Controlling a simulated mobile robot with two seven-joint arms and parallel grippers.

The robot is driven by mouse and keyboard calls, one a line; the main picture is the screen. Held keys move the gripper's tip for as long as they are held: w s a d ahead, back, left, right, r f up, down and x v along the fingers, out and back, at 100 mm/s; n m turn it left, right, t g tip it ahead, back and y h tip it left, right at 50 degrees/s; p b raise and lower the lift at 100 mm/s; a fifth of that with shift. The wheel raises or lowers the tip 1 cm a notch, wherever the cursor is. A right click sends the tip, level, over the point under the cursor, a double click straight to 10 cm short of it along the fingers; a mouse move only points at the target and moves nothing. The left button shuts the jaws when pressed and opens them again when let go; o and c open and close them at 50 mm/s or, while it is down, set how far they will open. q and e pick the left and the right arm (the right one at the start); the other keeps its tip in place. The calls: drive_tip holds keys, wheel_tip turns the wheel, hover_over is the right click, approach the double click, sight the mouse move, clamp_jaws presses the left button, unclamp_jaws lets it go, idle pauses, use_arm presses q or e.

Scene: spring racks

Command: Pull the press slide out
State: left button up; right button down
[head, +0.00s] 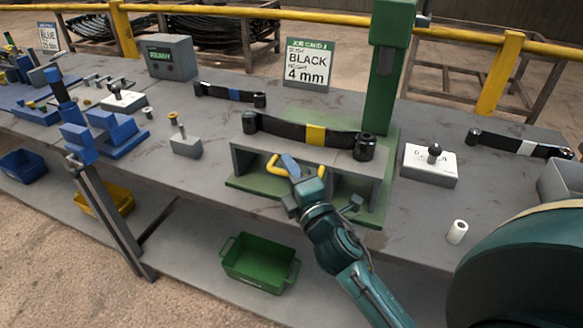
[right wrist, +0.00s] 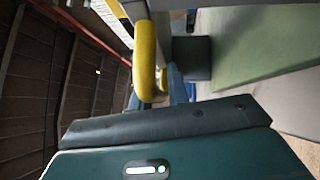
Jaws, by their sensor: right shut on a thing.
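The press stands on the bench, with a green column (head: 385,80) and a green base (head: 245,184). Its grey slide (head: 242,160) faces me at the front, and a yellow handle (head: 271,167) sticks out of it. A black leaf spring (head: 285,127) with a yellow band lies across the top. My right gripper (head: 290,166) is shut on the yellow handle, which also shows in the right wrist view (right wrist: 146,60). The fingers and my arm hide part of the handle and slide front. My left gripper is not in view.
A white-topped block with a black knob (head: 430,162) stands right of the press; a white cylinder (head: 457,232) is nearer. A job card reading BLACK 4 mm (head: 307,65) stands behind. A green bin (head: 259,263) sits below.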

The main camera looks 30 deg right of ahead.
drive_tip(key=c, duration=1.8)
unclamp_jaws()
drive_tip(key=shift+a+r, duration=0.2)
drive_tip(key=shift+r, duration=0.05)
drive_tip(key=o, duration=0.3)
drive_tip(key=shift+s, duration=0.2)
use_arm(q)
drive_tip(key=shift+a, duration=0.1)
use_arm(e)
drive_tip(key=shift+o, duration=0.2)
drive_tip(key=shift+f, duration=0.1)
